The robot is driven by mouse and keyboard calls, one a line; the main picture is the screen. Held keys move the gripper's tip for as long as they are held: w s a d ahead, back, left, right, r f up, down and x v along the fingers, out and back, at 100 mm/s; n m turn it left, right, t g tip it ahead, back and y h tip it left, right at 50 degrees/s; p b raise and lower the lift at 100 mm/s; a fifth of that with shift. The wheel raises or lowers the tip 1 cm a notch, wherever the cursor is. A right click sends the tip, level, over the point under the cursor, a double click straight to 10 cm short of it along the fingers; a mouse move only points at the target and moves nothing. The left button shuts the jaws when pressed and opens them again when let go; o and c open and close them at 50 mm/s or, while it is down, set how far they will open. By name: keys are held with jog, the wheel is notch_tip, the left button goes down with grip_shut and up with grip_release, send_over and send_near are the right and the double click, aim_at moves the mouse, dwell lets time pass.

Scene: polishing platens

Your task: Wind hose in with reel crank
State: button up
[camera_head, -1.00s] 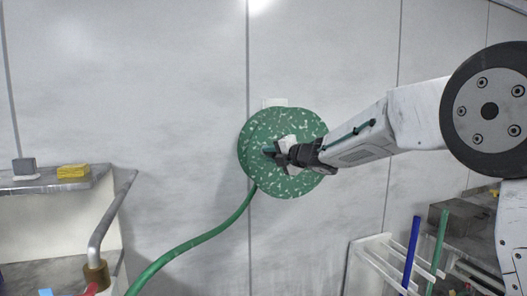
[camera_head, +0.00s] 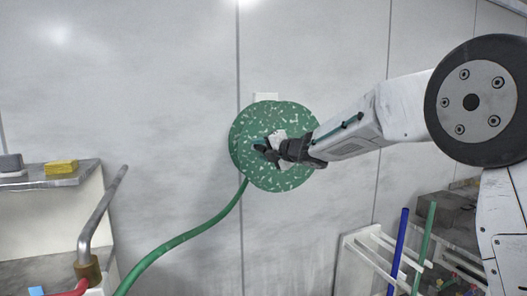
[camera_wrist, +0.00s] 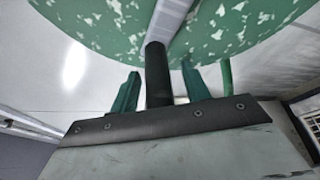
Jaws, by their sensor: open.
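The hose reel (camera_head: 240,135) is a round green disc with pale specks, mounted on the wall in the middle of the head view. The green hose (camera_head: 190,236) leaves its lower left and runs down to the lower left. My gripper (camera_head: 262,147) is in front of the reel's face and open. In the wrist view, a black crank handle (camera_wrist: 157,65) stands between the two teal fingers, with gaps on both sides. A pale grey crank arm (camera_wrist: 168,18) crosses the speckled reel (camera_wrist: 100,22) behind it. In the head view, my gripper hides most of the crank.
At left is a shelf (camera_head: 60,183) with a yellow sponge (camera_head: 61,167) and a grey block (camera_head: 10,162). A grey pipe (camera_head: 100,215) rises below it. At lower right stands a white rack (camera_head: 350,262) with blue and green rods. The wall around the reel is bare.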

jog(key=v, duration=0.7)
jog(key=shift+s+d, duration=0.2)
jog(key=shift+d, duration=0.05)
jog(key=d+f+m+h, duration=0.7)
jog(key=d+m, duration=0.1)
jog(key=m, duration=0.1)
jog(key=s+d+f+m+g+h, duration=0.35)
jog(key=s+d+m+h, duration=0.25)
jog(key=s+d+m, duration=0.6)
jog(key=s+d+f+m+g, duration=0.1)
jog(key=s+m+g, duration=0.1)
jog(key=s, duration=1)
jog(key=s+d+f+m+g+y, duration=0.1)
jog(key=s+m, duration=0.3)
jog(key=s, duration=0.9)
jog(key=s+d+f+m+g+y, duration=0.1)
jog(key=s+m+g, duration=0.3)
jog(key=s, duration=0.9)
jog(key=shift+d+f, duration=0.2)
jog(key=shift+f, duration=0.55)
